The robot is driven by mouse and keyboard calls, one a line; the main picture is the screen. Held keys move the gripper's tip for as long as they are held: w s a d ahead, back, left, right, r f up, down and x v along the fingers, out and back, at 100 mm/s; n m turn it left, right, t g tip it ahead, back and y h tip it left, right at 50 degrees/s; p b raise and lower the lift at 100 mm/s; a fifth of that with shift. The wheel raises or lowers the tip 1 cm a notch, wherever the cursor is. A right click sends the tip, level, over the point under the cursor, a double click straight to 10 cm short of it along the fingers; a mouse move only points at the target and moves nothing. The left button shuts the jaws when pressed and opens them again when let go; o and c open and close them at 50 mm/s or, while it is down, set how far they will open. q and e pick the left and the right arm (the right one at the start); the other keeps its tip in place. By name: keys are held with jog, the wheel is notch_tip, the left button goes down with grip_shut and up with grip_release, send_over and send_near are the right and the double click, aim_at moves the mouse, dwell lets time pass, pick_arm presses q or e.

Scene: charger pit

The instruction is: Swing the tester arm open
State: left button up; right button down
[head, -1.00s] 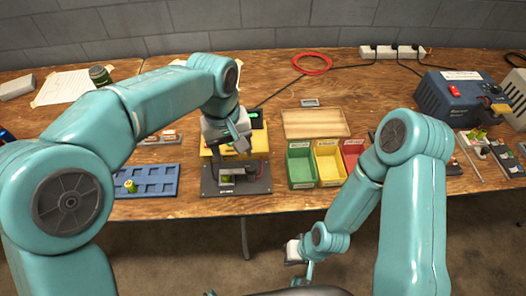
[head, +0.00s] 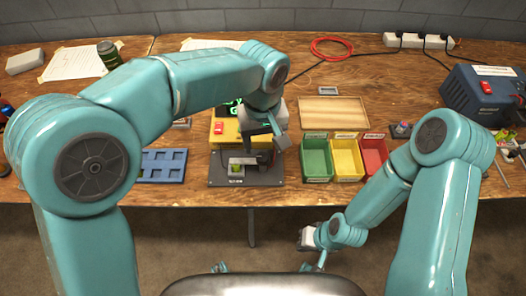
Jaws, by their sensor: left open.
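The tester (head: 218,177) stands at the bench's front edge, with a dark base, a yellow back panel (head: 224,139), a red switch and a lit green display partly hidden by my arm. A pale bar, perhaps part of the tester arm (head: 243,160), lies across the base with a small green-yellow piece (head: 236,169) by it. My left gripper (head: 272,143) is open and empty, over the right side of the tester; I cannot tell whether it touches the arm. My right gripper (head: 314,262) hangs low in front of the bench, its fingers unclear.
A blue slotted tray (head: 163,165) lies left of the tester, partly behind my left arm. Green (head: 316,157), yellow (head: 346,158) and red (head: 374,157) bins stand to the right, with a wooden board (head: 333,113) behind. A blue power unit (head: 485,97) is at far right.

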aim_at(262, 156)
pick_arm(q)
notch_tip(262, 156, down, 5)
jog(key=shift+f, duration=0.15)
jog(key=shift+c, duration=0.2)
grip_shut()
